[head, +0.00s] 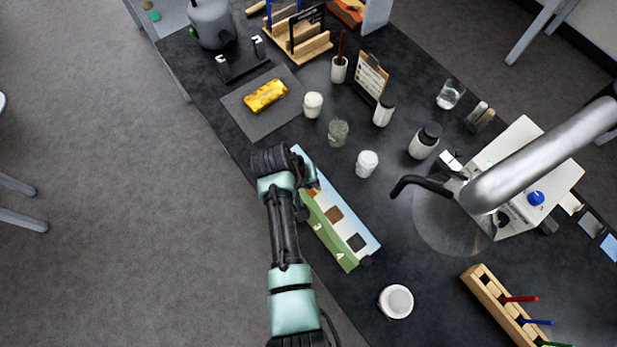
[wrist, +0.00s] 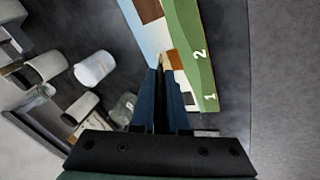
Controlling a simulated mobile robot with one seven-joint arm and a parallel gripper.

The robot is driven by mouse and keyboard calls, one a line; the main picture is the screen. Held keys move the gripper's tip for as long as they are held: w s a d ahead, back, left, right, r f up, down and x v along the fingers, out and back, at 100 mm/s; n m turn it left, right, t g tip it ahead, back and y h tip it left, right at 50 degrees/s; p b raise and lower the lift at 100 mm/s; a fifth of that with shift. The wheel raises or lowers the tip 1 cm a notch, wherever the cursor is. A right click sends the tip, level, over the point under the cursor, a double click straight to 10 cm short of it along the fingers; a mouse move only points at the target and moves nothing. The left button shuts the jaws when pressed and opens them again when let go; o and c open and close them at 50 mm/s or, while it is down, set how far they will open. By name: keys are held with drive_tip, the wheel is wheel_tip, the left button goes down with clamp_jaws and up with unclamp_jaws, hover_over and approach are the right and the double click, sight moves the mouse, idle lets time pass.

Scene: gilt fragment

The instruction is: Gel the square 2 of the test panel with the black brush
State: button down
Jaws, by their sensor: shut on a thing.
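The test panel (head: 325,228) lies on the dark bench, with a green numbered strip, a pale blue far edge and brown squares. In the wrist view it is at the upper right (wrist: 188,30), with numbers 2 and 1 readable. Square 2 (wrist: 176,60) is orange-brown, partly behind the fingers. My gripper (wrist: 163,76) is shut on a thin dark thing, apparently the black brush. A small pale tip (wrist: 160,61) shows just past the fingers, beside square 2; I cannot tell whether it touches. In the head view my gripper (head: 308,183) covers the panel's upper end.
White jars (head: 367,163) and a glass (head: 338,132) stand beyond the panel. A round white container (head: 396,301) is below it. A wooden rack (head: 492,303) with coloured handles is lower right. A black spout and a large metal pipe (head: 540,160) overhang the right side.

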drive_tip(key=shift+w+a+f+b, duration=0.1)
drive_tip(key=shift+w+a+b, duration=0.7)
drive_tip(key=shift+w, duration=0.2)
drive_tip(key=shift+s+d+p, duration=0.85)
drive_tip(key=shift+s+p, duration=0.25)
drive_tip(key=shift+w+a+b, duration=0.55)
drive_tip(key=shift+w+b, duration=0.15)
drive_tip(key=shift+w, duration=0.05)
drive_tip(key=shift+w+a, duration=0.25)
drive_tip(key=shift+w, duration=0.15)
drive_tip(key=shift+r+p, duration=1.75)
drive_tip(key=shift+r, duration=0.35)
